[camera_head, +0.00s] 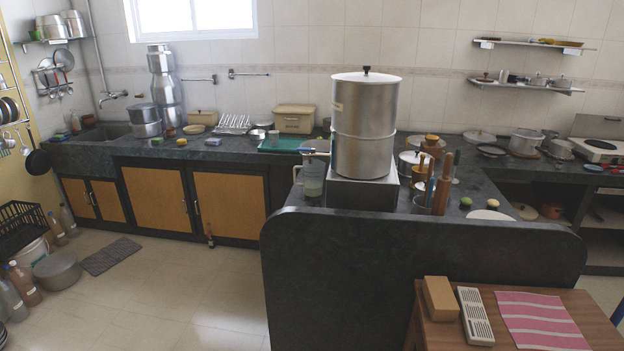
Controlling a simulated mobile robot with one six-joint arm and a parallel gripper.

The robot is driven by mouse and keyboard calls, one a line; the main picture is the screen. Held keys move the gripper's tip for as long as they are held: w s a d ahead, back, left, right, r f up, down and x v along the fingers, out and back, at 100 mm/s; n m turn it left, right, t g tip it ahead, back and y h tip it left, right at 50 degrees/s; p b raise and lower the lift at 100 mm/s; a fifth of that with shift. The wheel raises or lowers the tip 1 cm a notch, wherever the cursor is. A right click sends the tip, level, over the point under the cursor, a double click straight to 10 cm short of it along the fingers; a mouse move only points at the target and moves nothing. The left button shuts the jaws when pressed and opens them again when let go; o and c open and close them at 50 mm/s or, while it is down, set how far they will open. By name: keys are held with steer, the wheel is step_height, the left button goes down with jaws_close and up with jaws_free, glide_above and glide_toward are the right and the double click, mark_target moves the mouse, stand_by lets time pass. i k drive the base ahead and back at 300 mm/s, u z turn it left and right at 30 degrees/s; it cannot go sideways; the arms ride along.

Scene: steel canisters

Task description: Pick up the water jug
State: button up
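A clear jug (313,180) with a greyish lid and a handle on its left, apparently the water jug, stands upright on the dark counter. It is just left of the large two-part steel canister (364,125), which sits on a light block with a dark front. The jug looks partly filled, though it is small in the picture. Its base is close to the raised dark edge of the counter. My gripper is not in view.
A dark rounded panel (400,275) closes the near end of the counter. A wooden table (440,335) stands in front at right with a box and a striped cloth. Bottles and a pot (57,270) stand on the left floor. The middle floor (190,300) is clear.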

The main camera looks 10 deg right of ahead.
mark_target(313, 174)
steer(key=z, duration=0.25)
steer(key=k, duration=0.55)
steer(key=u, duration=1.35)
steer(key=i, duration=1.7)
steer(key=u, duration=0.05)
